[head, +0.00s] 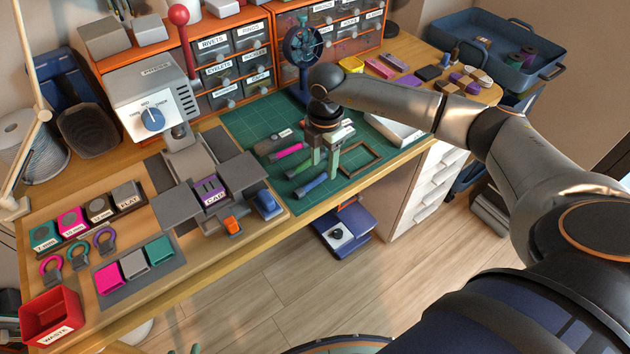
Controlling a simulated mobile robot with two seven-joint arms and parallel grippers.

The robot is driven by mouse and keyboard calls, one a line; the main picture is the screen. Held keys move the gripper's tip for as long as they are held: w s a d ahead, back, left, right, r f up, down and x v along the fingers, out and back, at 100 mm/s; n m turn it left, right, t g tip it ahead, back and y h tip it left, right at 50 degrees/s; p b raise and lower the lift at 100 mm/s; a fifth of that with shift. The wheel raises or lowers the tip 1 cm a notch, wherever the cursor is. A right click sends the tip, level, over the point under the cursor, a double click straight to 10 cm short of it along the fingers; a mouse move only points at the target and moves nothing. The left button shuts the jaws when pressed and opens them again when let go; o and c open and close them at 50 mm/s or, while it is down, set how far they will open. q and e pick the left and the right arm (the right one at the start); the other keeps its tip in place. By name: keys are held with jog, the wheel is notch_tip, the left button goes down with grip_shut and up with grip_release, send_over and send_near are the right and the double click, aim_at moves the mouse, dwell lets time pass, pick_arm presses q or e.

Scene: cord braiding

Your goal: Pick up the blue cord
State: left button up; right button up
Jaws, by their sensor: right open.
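I cannot make out a blue cord for certain. A slim blue-handled piece (310,187) lies on the green cutting mat (255,122), near its front edge. Beside it lie a green piece (299,169) and a pink-handled piece (288,151). My right gripper (322,168) points down over the mat, just behind the blue piece, with its fingers apart. I cannot tell whether the fingers touch anything there. My left gripper is not in view.
A press (152,100) with a red-knobbed lever stands left of the mat. Labelled drawers (222,72) and a small fan (303,45) stand behind. A brown frame (361,158) lies right of the gripper. A red waste bin (50,317) sits front left. A blue tray (478,40) is back right.

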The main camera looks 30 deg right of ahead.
aim_at(323, 175)
jog(key=shift+f, duration=1.5)
jog(key=shift+c, duration=0.3)
grip_shut()
